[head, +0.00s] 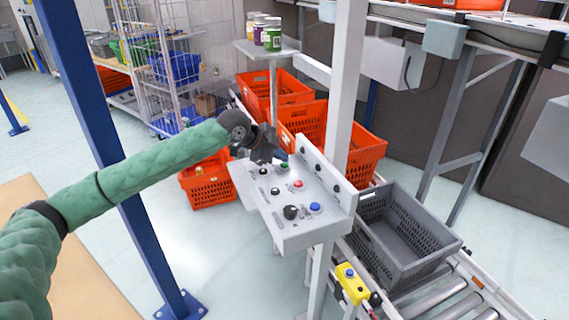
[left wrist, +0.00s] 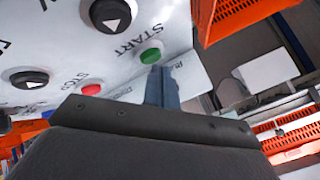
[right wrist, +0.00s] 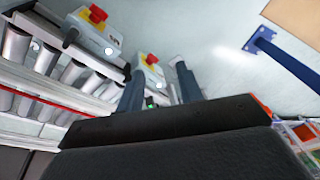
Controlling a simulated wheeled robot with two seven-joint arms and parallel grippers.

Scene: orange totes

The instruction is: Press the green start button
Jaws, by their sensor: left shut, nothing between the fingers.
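The green start button (head: 284,165) sits on the sloped grey control panel (head: 268,215), at its far end. In the left wrist view the green button (left wrist: 151,55) lies beside the printed word START. My left gripper (head: 275,158) is shut and empty, its fingertips right by the green button. In the left wrist view the closed fingers (left wrist: 160,75) reach up to the button's lower edge; I cannot tell whether they touch it. My right gripper (right wrist: 158,85) shows only in the right wrist view, its two fingers apart with nothing between them.
A red button (head: 298,184), a blue button (head: 315,207) and black knobs share the panel. A grey tote (head: 410,245) stands on the roller conveyor to the right. Orange totes (head: 358,150) stand behind the panel. A white post (head: 345,90) rises beside it.

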